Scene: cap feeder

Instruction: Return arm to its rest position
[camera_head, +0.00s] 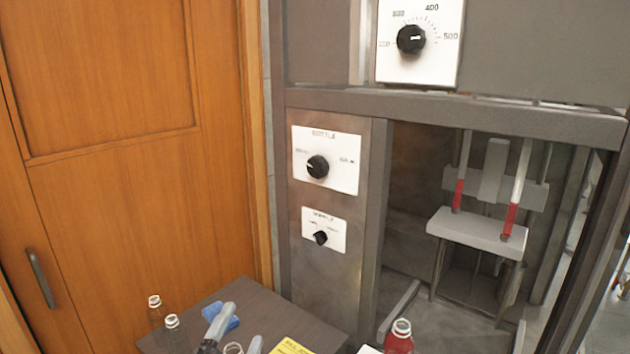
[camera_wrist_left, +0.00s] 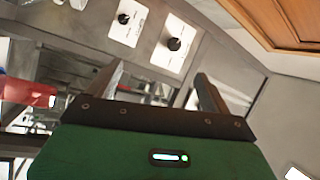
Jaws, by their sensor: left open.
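My left gripper (camera_head: 236,332) shows at the bottom edge of the head view, where two pale grey fingers stand apart above the dark table. The rest of that arm is out of the head view. In the left wrist view the left gripper (camera_wrist_left: 155,88) has its two fingers spread wide, with nothing between them, above its green body. Dial panels and grey metal show beyond the fingers. My right gripper is in neither view.
A dark table (camera_head: 160,341) holds clear bottles (camera_head: 174,335), a blue item (camera_head: 232,323) and a yellow note (camera_head: 291,346). A red bottle (camera_head: 399,338) stands right of it. The machine (camera_head: 372,200) with dials is behind; a wooden door (camera_head: 130,170) is left.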

